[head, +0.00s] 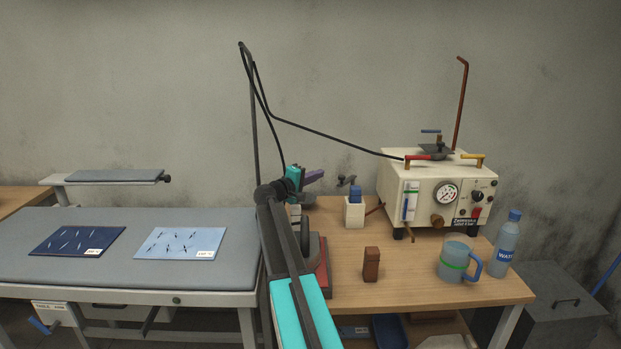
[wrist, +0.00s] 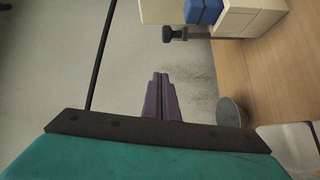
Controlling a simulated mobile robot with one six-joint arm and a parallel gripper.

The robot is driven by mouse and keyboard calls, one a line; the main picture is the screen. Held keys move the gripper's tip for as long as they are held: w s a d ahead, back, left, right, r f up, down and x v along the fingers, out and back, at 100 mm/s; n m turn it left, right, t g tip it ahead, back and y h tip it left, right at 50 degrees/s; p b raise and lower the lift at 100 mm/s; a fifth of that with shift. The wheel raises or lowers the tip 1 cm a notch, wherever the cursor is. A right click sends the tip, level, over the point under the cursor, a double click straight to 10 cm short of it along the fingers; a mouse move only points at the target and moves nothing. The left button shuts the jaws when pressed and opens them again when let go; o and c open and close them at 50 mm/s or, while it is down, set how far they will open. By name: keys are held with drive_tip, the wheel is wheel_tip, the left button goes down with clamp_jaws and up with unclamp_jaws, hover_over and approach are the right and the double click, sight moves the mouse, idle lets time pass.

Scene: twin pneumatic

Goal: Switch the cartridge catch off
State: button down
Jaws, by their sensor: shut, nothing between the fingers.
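A small cream holder (head: 354,215) with a blue block (head: 355,194) in its top stands at the back of the wooden table. A dark lever with a knob (head: 346,181) shows just above it and may be the cartridge catch; I cannot be sure. In the wrist view the dark lever (wrist: 185,35) sticks out beside the blue block (wrist: 204,11) and the cream holder (wrist: 255,18). My gripper (head: 318,174) is shut and empty, left of the lever and apart from it. Its purple fingers (wrist: 160,77) show closed together in the wrist view.
A cream machine (head: 430,194) with a gauge stands to the right, with red and yellow handles. A brown block (head: 371,264), a mug (head: 454,261) and a water bottle (head: 507,240) are on the table (head: 410,285). A padded board (head: 190,268) lies left.

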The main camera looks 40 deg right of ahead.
drive_tip(key=shift+s+d+f+p, duration=0.2)
drive_tip(key=shift+s+d+p, duration=0.05)
drive_tip(key=shift+s+d, duration=0.6)
drive_tip(key=shift+s+d+f+p, duration=0.15)
drive_tip(key=shift+s+d+p, duration=0.1)
drive_tip(key=shift+s+d, duration=0.6)
drive_tip(key=shift+a, duration=0.1)
